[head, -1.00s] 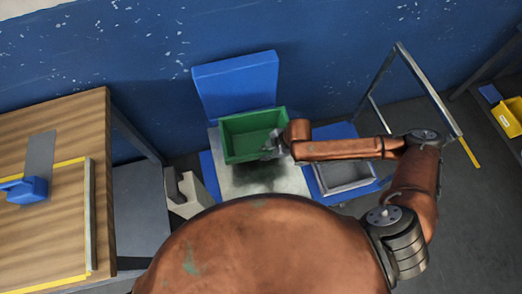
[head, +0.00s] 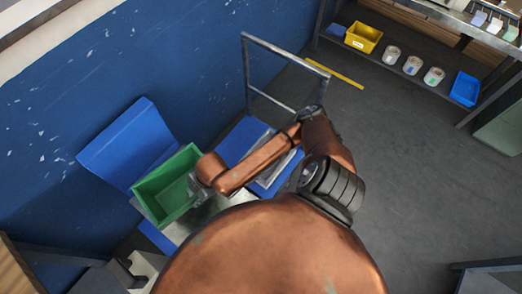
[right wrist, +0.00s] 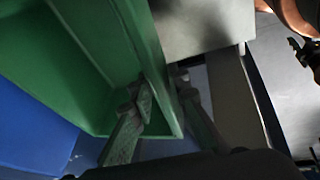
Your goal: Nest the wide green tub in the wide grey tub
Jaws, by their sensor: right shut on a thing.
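The wide green tub (head: 168,188) is upright in front of the blue panel, at the left of the head view. My right gripper (head: 194,184) is shut on its right-hand wall. In the right wrist view, the two fingers (right wrist: 160,108) pinch the green wall (right wrist: 95,60) from both sides. I cannot tell whether the tub touches the pale surface below it. The wide grey tub (head: 286,160) lies to the right on a blue surface, largely hidden under my right arm. My left gripper is not in view.
A tilted blue panel (head: 125,145) stands behind the green tub. A grey metal frame (head: 285,50) rises behind the grey tub. The floor (head: 420,170) at right is open.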

